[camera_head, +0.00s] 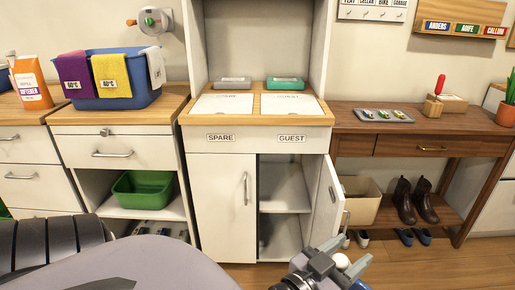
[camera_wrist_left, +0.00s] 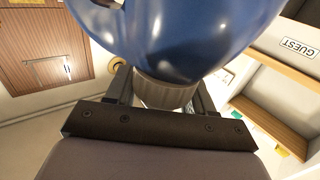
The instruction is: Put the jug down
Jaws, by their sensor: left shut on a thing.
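The jug (camera_wrist_left: 185,40) fills the top of the left wrist view as a large, glossy, rounded dark blue body. A grey ribbed band (camera_wrist_left: 165,92) at its lower end sits between my fingers. My left gripper (camera_wrist_left: 160,95) is shut on it. In the head view my left gripper (camera_head: 335,268) is low, right of centre, in front of the open cabinet door; a little white and blue shows at its tip, too small to make out. My right gripper is not in view.
A cabinet stands behind, with white pads (camera_head: 222,105) marked SPARE and GUEST on its wooden top. Its right door (camera_head: 328,200) is open onto shelves. A blue tub (camera_head: 115,100) with cloths stands on the left counter. A wooden side table (camera_head: 345,122) holds a tray on the right.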

